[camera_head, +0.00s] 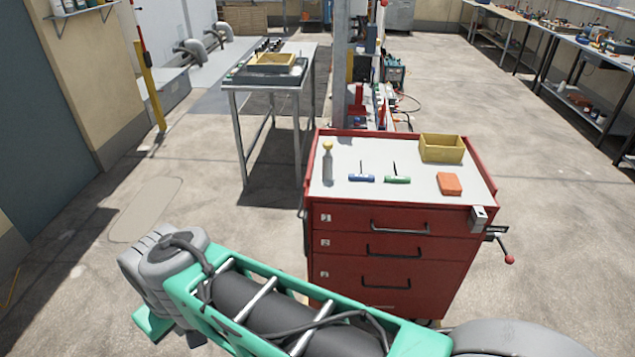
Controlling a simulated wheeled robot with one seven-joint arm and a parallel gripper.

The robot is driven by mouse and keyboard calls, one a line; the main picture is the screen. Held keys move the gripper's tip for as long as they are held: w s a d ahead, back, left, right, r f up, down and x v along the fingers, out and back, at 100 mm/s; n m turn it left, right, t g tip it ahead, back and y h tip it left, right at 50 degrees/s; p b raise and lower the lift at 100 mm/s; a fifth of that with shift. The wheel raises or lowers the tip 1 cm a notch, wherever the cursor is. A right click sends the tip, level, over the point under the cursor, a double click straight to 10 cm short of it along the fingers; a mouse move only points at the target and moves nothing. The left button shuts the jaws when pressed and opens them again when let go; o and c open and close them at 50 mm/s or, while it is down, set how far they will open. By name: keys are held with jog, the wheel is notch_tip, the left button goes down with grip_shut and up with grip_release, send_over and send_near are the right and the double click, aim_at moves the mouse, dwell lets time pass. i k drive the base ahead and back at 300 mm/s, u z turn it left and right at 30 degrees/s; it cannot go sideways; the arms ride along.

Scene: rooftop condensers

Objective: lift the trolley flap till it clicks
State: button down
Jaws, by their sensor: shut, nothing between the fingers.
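The red trolley (345,258) stands right of the middle, with several drawers with dark handles facing me and a pale top. A small grey metal bracket (479,218) sits at its front right top corner. A lever with a red knob (509,260) sticks out from its right side. I cannot clearly make out a flap; the trolley's right side is mostly turned away. My teal and grey arm crosses the bottom of the view in front of the trolley, hiding its lower left part. My gripper is not in view.
On the trolley top lie a yellow bin (441,149), an orange block (449,184), blue (361,178) and green (397,180) tools, and a grey yellow-topped item (327,165). A metal table (232,88) stands behind left. A workbench (545,32) runs along the right; the floor before it is clear.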

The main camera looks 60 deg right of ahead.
aim_at(305, 187)
jog(key=z, duration=0.7)
jog(key=i, duration=0.75)
jog(key=z, duration=1.05)
jog(key=i, duration=0.3)
jog(key=u, duration=1.4)
jog(key=k, duration=0.45)
jog(key=u, duration=0.45)
jog(key=i, duration=0.5)
